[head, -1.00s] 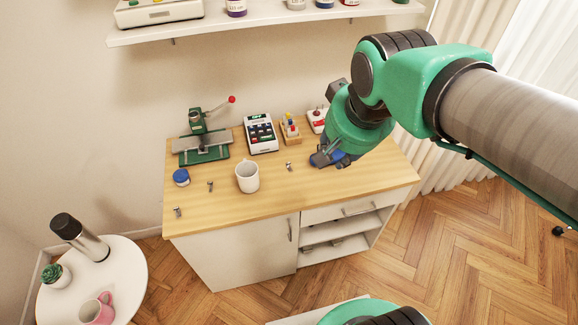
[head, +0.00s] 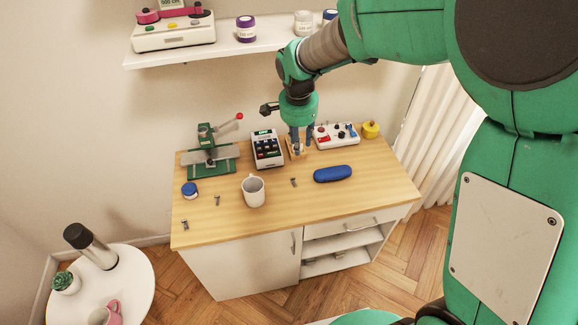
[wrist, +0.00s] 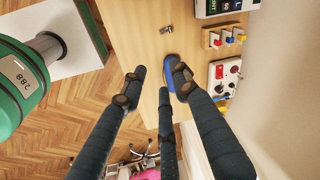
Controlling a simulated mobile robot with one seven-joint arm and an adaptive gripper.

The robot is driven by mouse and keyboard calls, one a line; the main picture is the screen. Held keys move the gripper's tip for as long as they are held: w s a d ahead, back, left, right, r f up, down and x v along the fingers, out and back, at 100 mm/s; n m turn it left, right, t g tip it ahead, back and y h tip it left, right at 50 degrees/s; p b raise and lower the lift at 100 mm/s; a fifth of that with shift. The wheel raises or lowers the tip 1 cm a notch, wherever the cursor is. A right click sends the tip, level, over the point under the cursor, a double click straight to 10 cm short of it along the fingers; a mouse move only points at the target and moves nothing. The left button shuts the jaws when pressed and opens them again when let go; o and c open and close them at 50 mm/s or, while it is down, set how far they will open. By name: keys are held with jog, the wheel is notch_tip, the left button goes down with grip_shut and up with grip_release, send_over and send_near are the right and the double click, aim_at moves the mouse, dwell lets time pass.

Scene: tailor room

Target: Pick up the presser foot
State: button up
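Several small grey metal pieces that look like presser feet lie on the wooden tabletop. One (head: 294,182) is between the white mug and the blue case, another (head: 217,200) is left of the mug, and a third (head: 185,224) is near the front left edge. I cannot tell their exact shapes apart. One metal piece (wrist: 166,30) also shows in the wrist view, beyond my fingertips. My gripper (head: 300,147) points down over the back of the table, behind the nearest piece. In the wrist view my gripper (wrist: 158,84) has its fingers spread, with nothing between them.
A white mug (head: 254,192), blue case (head: 332,174) and blue-lidded jar (head: 190,190) stand on the table (head: 240,226). A shelf (head: 190,52) hangs above. The front middle is clear.

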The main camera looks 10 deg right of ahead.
jog(key=w+a+f+m+p, duration=0.1)
jog(key=w+f+m, duration=0.1)
jog(key=f, duration=0.4)
jog(key=w+a+f+m+g+p, duration=0.1)
jog(key=w+f+m, duration=0.1)
jog(key=w+f, duration=0.3)
jog(key=shift+w+f+h, duration=0.15)
jog(key=shift+f+h, duration=0.15)
jog(key=shift+f, duration=0.35)
jog(key=b, duration=0.2)
send_over(293, 179)
jog(key=a, duration=0.1)
jog(key=shift+f, duration=4.25)
jog(key=shift+d+f+b, duration=0.2)
jog(key=shift+f+b, duration=0.1)
jog(key=shift+f, duration=1)
jog(key=shift+d+f+b, duration=0.2)
jog(key=shift+f+b, duration=0.1)
jog(key=shift+f, duration=1)
jog(key=shift+c, duration=0.2)
grip_shut()
